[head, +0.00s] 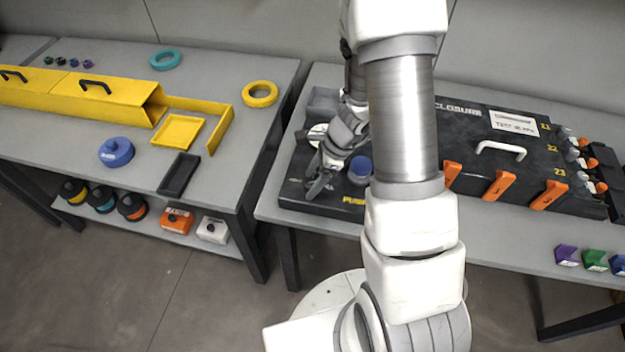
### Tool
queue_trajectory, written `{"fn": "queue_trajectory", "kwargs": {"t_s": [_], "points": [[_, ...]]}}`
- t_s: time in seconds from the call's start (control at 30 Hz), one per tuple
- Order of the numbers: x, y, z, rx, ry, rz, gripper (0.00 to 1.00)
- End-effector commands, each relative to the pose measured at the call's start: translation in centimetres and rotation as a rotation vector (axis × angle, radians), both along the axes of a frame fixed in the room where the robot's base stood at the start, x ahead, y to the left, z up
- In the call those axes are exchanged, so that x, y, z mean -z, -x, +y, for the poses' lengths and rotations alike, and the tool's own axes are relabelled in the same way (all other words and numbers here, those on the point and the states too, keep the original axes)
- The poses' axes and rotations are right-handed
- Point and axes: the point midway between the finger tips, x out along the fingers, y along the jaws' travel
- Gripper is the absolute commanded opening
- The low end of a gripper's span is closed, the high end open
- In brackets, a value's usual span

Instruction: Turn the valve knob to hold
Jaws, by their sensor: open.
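My gripper (319,184) is low over the left end of a black panel (292,190) on the right bench, with its fingers pointing down and left. It is open, and I see nothing between its fingers. A blue round part (360,168) stands on the panel just right of the gripper, partly hidden by my arm. I cannot tell whether it is the valve knob. Yellow lettering starting "PU" (353,200) shows at the panel's front edge, cut off by my arm. No "hold" mark can be read. A pale round dial (317,134) sits behind the gripper.
Right of my arm is a black closure box (480,150) with a white handle (501,149) and orange latches (498,186). Small coloured blocks (594,260) lie at the bench's front right. A gap separates this bench from the left bench (230,165), which holds yellow trough parts.

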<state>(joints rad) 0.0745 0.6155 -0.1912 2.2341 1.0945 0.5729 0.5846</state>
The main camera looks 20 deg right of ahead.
Motion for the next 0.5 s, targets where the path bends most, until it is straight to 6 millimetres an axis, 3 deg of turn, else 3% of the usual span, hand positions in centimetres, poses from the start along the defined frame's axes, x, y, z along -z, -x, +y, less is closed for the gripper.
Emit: {"fn": "queue_trajectory", "kwargs": {"t_s": [0.23, 0.5], "points": [[0.05, -0.01, 0.02, 0.0, 0.0, 0.0, 0.71], [0.03, -0.01, 0.01, 0.0, 0.0, 0.0, 0.23]]}}
